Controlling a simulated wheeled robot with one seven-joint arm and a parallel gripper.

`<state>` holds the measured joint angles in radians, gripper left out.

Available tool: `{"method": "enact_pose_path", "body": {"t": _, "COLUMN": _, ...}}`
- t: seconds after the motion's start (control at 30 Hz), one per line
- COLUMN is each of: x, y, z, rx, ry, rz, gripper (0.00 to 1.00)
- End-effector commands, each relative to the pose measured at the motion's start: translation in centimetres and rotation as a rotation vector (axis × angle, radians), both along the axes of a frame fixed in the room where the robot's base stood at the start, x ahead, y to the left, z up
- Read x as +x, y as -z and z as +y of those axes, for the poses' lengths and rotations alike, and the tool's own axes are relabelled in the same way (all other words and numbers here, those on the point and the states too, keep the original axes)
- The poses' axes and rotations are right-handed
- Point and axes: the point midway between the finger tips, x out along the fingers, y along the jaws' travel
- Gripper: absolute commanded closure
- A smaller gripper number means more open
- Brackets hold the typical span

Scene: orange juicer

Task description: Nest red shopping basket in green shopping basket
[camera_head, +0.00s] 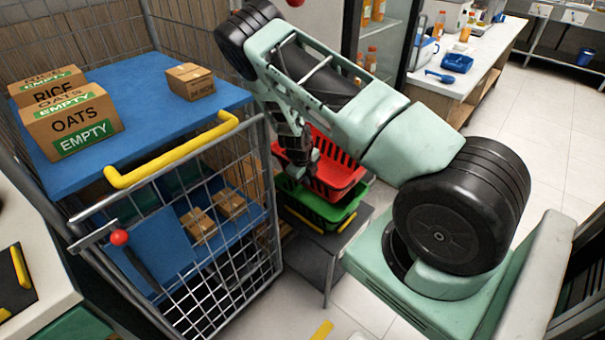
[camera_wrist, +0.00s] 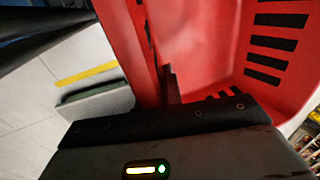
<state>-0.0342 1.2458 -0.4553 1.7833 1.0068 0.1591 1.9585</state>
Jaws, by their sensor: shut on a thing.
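The red shopping basket (camera_head: 338,170) is just above the green shopping basket (camera_head: 318,207) in the head view, slightly tilted, its lower part overlapping the green one. I cannot tell whether they touch. My gripper (camera_head: 299,175) is at the red basket's left side, partly hidden by my own arm. In the wrist view my gripper (camera_wrist: 168,88) is shut on the red basket's wall, and the red basket (camera_wrist: 205,45) fills much of the picture. The green basket stands on a small dark table (camera_head: 322,238).
A wire cart (camera_head: 215,260) with a yellow handle (camera_head: 170,160) and blue shelves stands close on the left. It carries cardboard boxes, including an oats box (camera_head: 75,122). A glass-door cooler (camera_head: 372,45) and a white counter (camera_head: 470,60) are behind. The right floor is clear.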

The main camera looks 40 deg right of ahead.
Motion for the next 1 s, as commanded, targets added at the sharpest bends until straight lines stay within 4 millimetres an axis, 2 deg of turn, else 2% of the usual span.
{"method": "enact_pose_path", "body": {"t": 0.27, "x": 0.0, "y": 2.1, "z": 0.0, "rx": -0.001, "ry": 0.0, "rz": 0.0, "gripper": 1.0}}
{"method": "enact_pose_path", "body": {"t": 1.0, "x": 0.0, "y": 10.4, "z": 0.0, "rx": -0.001, "ry": -0.001, "rz": -0.001, "gripper": 1.0}}
